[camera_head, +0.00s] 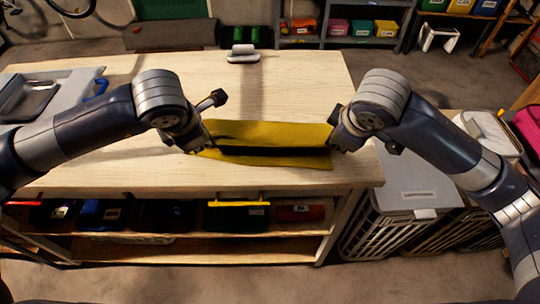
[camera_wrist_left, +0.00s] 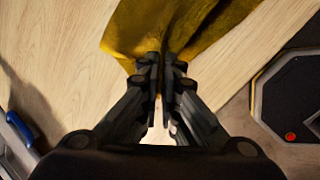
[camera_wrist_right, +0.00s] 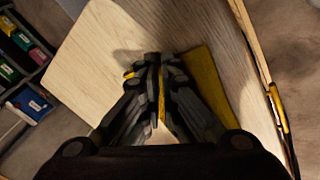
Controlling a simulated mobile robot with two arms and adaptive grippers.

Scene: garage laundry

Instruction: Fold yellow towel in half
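The yellow towel (camera_head: 272,131) is stretched between my two grippers over the front part of the wooden table. A dark shadowed band runs along it, with a yellow strip below. My left gripper (camera_head: 203,146) is at its left end; in the left wrist view its fingers (camera_wrist_left: 161,85) are pressed together on the towel's edge (camera_wrist_left: 180,25). My right gripper (camera_head: 337,146) is at its right end; in the right wrist view its fingers (camera_wrist_right: 160,85) are close together with a thin yellow strip between them. More towel (camera_wrist_right: 208,80) shows beside those fingers. The fingertips are partly hidden in the head view.
The table (camera_head: 110,170) has a grey iron-like object (camera_head: 243,54) at the back and a grey tray (camera_head: 30,98) at the far left. A lidded laundry basket (camera_head: 405,185) stands right of the table. The tabletop behind the towel is mostly clear.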

